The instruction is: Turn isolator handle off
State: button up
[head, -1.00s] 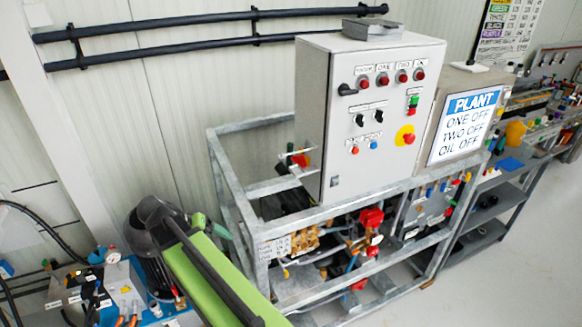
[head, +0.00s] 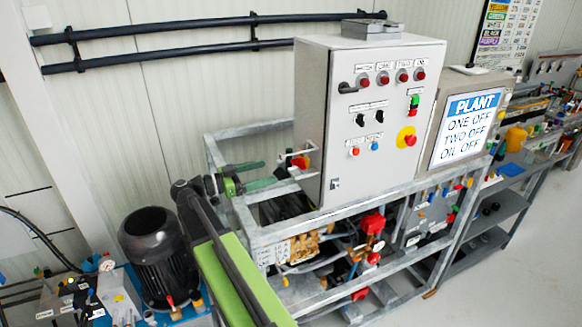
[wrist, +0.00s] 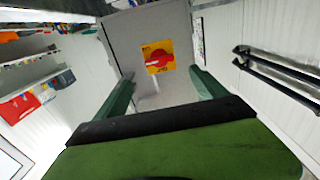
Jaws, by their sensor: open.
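The isolator handle (wrist: 158,63) is a red knob on a yellow plate, on the grey side wall of the control cabinet (wrist: 125,38). In the head view the handle (head: 299,161) shows edge-on as a small red part at the cabinet's left side. My gripper (head: 271,173) has green fingers and points at that side from the left. In the wrist view the open fingers of my gripper (wrist: 161,74) lie left and right of the handle, with the handle between them and farther off. They do not appear to touch it, and nothing is held.
A galvanised frame (head: 262,236) carries the cabinet, and my arm reaches over its left end. A bracket stands out from the cabinet side by the handle. A dark motor (head: 155,250) stands at lower left. Black pipes (head: 200,27) run along the wall.

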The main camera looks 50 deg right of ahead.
aim_at(294, 165)
jog(key=x, duration=1)
jog(key=shift+s+d, duration=0.1)
jog(key=shift+d, duration=0.15)
